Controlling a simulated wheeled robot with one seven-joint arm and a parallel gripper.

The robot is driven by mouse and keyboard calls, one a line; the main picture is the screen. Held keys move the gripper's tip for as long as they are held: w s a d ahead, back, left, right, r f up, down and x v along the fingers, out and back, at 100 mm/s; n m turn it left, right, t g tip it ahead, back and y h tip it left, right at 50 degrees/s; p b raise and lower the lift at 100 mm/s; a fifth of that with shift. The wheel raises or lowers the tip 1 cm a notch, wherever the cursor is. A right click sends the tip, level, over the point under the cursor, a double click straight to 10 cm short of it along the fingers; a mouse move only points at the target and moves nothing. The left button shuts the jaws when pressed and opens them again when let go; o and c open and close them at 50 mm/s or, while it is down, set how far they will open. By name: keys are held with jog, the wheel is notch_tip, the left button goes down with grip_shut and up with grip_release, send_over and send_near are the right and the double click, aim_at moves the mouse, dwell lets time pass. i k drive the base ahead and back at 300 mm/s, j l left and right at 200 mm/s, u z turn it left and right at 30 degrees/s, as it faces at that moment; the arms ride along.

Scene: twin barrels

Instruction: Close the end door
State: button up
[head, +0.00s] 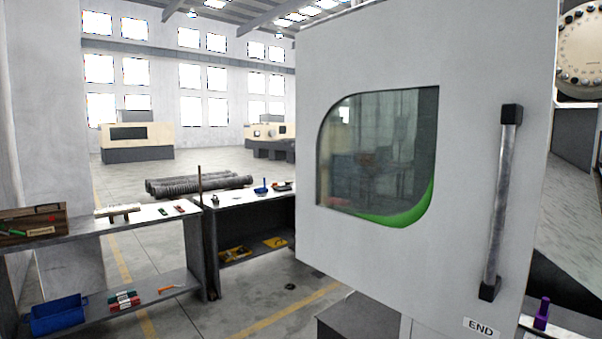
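The end door (400,258) is a large white panel on the right side of the head view, with a green-edged window (375,150) and a label (480,328) reading END near its bottom. A vertical grey bar handle (502,200) with black mounts is fixed near its right edge. The door stands open, swung out from the machine, and part of the machine's inside shows past its right edge. My gripper is not in view.
A round tool disc (588,45) shows at the upper right inside the machine, with a small purple object (542,313) lower down. Workbenches (150,222) with tools and a blue bin (57,315) stand at the left. Floor between benches and door is mostly clear.

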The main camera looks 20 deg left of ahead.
aim_at(374, 130)
jog(key=u, duration=0.45)
jog(key=i+j, duration=0.5)
jog(key=i+j+u, duration=0.1)
jog(key=i+j, duration=0.4)
jog(key=i, duration=0.2)
jog(key=i+j, duration=0.45)
jog(key=i, duration=0.15)
jog(key=i+j+u, duration=0.1)
jog(key=i+j, duration=0.35)
jog(key=i, duration=0.2)
